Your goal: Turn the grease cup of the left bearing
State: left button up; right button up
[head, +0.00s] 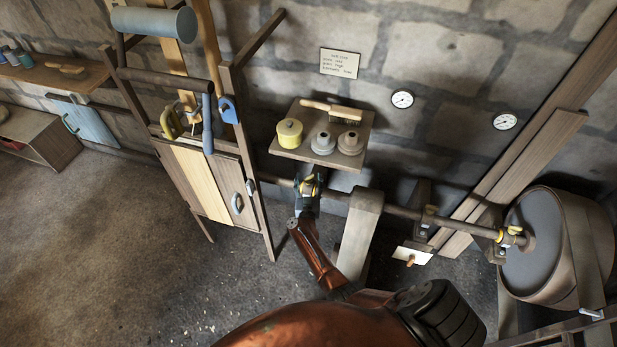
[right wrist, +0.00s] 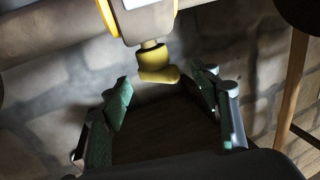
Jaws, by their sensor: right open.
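The left bearing (right wrist: 148,20) is a pale block with yellow rings around the shaft, close up in the right wrist view. Its grease cup (right wrist: 157,64) is a yellow knob on a short stem, standing out from the block towards my gripper. My right gripper (right wrist: 162,84) is open, with one green-padded finger on each side below the cup. The cup lies near the gap between the fingertips, and no finger visibly touches it. In the head view my right gripper (head: 309,187) is at the left part of the shaft and largely hides this bearing. My left gripper is not in view.
The shaft (head: 395,210) runs right past a post (head: 360,225) and other yellow-fitted bearings to a large drum (head: 540,250). A wooden rack (head: 205,180) stands left.

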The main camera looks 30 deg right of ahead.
jog(key=shift+v, duration=3.05)
